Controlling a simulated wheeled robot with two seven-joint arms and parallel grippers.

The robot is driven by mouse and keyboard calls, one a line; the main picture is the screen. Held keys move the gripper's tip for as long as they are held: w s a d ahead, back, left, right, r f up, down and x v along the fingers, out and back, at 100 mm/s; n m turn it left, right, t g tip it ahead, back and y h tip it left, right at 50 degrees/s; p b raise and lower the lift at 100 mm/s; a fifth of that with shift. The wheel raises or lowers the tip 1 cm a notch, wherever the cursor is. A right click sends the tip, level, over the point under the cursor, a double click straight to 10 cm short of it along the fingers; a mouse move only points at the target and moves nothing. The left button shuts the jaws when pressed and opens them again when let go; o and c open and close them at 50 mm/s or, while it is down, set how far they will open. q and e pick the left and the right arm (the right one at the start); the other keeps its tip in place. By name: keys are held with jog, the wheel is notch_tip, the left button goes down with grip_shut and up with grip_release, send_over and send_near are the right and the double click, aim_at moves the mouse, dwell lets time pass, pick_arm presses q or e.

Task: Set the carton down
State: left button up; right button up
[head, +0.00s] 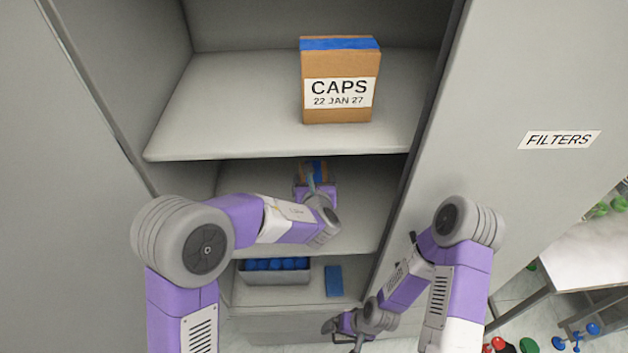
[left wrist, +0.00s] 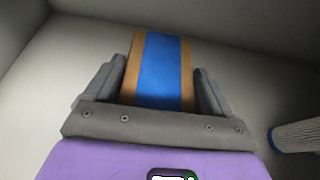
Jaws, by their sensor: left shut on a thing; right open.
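A brown carton (head: 319,167) with a blue tape strip is on the middle shelf level of the cabinet, mostly hidden behind my left gripper (head: 314,182). In the left wrist view the carton (left wrist: 160,72) sits between the two grey fingers of my left gripper (left wrist: 156,85), which is shut on it. I cannot tell whether its underside touches the shelf (head: 365,195). My right gripper (head: 345,335) is open and empty, low in front of the cabinet.
A carton (head: 339,75) labelled CAPS 22 JAN 27 stands on the upper shelf (head: 225,100). Below are a grey bin (head: 275,277) of blue caps and a blue block (head: 334,281). A door (head: 530,80) labelled FILTERS is at right.

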pick_arm(q)
jog(key=o, duration=1.6)
jog(key=shift+f, duration=0.1)
jog(key=shift+s+r, duration=0.3)
jog(key=shift+r, duration=0.05)
jog(key=v, duration=1.1)
jog(key=shift+s, duration=0.15)
